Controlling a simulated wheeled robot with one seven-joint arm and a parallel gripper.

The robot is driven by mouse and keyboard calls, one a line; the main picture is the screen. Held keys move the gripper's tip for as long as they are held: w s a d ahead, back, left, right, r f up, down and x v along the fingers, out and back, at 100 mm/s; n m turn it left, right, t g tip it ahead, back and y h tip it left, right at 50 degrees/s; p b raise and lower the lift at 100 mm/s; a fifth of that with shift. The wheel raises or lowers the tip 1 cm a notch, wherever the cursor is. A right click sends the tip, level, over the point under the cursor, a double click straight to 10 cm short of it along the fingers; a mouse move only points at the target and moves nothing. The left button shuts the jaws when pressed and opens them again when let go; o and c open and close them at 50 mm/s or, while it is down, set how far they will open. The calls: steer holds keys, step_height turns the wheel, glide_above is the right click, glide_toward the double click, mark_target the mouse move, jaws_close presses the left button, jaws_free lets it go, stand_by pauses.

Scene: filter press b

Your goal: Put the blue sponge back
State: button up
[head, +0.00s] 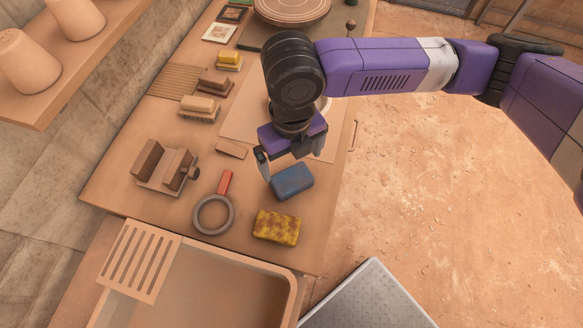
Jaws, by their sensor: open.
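The blue sponge (292,182) is on or just above the wooden worktop, near its right edge. My gripper (281,168) is over the sponge, with its jaws open. One finger shows at the sponge's upper left; the other is near its upper right. I cannot tell whether either finger touches the sponge.
A yellow, brown-stained sponge (277,227) lies closer to the sink (225,285). A magnifier-like ring with a red handle (214,214) and a wooden vise-like block (163,168) are to the left. Several brushes (199,108) stand farther back. The worktop's right edge is close.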

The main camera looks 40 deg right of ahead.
steer(key=shift+r, duration=1.3)
